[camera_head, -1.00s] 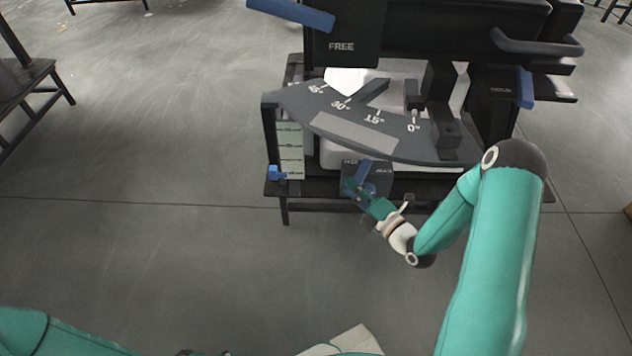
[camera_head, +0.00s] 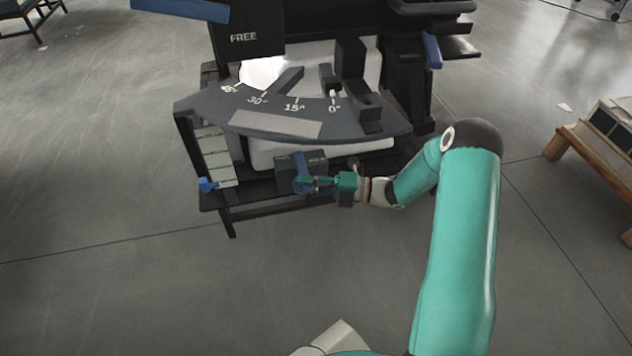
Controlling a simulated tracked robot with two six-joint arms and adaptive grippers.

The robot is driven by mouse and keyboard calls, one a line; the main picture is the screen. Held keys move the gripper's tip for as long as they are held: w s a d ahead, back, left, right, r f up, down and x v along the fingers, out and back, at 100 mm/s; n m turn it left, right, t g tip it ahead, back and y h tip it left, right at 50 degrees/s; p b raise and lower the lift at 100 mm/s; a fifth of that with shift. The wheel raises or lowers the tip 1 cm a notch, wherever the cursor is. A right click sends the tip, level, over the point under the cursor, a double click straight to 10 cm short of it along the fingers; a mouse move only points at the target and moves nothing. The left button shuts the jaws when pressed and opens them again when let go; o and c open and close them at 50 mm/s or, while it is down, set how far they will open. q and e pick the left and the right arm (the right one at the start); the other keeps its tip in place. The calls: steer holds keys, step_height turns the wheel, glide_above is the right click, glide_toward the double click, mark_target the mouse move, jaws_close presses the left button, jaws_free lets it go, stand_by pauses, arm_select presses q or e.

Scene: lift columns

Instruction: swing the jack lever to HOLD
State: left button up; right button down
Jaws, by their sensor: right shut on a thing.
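The jack box (camera_head: 287,177) is a small dark block with pale lettering, low on the front of the black machine. The blue jack lever (camera_head: 300,164) stands on its front face. My right gripper (camera_head: 308,184) comes in from the right at that face and is shut on the lever. The fingers cover the lower part of the lever, and the lettering is too small to read for sure. My left gripper is out of view.
Above the box is a grey angle scale (camera_head: 275,115) marked 0 to 45. A blue pointer (camera_head: 208,185) sits by a pale striped gauge (camera_head: 217,158) at the left. A wooden table (camera_head: 590,150) stands right; floor in front is clear.

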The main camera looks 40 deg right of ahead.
steer(key=shift+s+d+f, duration=0.1)
steer(key=shift+s+f, duration=0.1)
steer(key=shift+f, duration=0.05)
steer(key=c, duration=1.2)
jaws_free()
steer(key=shift+o, duration=0.4)
steer(key=shift+r, duration=0.1)
steer(key=v, duration=1.2)
